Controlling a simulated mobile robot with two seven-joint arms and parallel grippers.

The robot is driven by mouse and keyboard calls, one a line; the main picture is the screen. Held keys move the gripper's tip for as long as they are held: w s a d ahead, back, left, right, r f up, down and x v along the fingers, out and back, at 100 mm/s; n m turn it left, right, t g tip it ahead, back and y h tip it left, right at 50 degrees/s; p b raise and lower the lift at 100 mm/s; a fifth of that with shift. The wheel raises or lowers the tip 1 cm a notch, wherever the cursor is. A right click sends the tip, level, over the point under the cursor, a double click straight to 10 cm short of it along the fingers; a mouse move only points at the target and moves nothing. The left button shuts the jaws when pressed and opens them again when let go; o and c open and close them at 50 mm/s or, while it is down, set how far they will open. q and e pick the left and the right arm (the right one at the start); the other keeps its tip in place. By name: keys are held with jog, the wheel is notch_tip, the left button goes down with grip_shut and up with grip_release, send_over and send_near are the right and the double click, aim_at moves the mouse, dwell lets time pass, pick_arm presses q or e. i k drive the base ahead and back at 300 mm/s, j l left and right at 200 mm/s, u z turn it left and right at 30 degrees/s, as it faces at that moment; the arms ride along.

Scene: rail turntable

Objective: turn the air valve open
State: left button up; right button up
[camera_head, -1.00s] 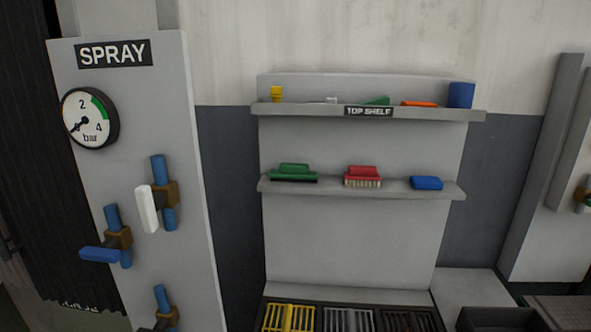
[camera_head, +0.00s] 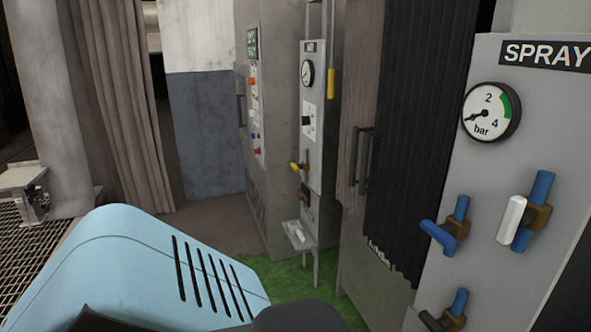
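A narrow grey panel (camera_head: 314,120) stands in the middle of the view, some way off. The small label (camera_head: 310,47) at its top seems to read AIR. A round gauge (camera_head: 307,73) sits below the label. Low on the panel is a valve with a short yellow handle (camera_head: 295,166), which sticks out to the left from a brown body. I take this for the air valve; at this size its exact setting is hard to tell. Neither of my grippers is in view.
The SPRAY panel (camera_head: 520,160) stands close at the right, with a gauge and blue-handled and white-handled valves. A black strip curtain (camera_head: 420,140) hangs left of it. A control cabinet (camera_head: 255,100) is beyond. Green floor (camera_head: 290,277) shows below the far panel.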

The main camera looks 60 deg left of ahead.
aim_at(297, 167)
jog(key=u, duration=2.1)
jog(key=i+j+z, duration=0.35)
jog(key=i+j, duration=0.15)
jog(key=i, duration=0.55)
jog(key=i+j+z, duration=0.35)
jog(key=i+j, duration=0.45)
jog(key=i, duration=0.2)
jog(key=i+j+z, duration=0.35)
jog(key=i+j, duration=0.55)
jog(key=j, duration=0.15)
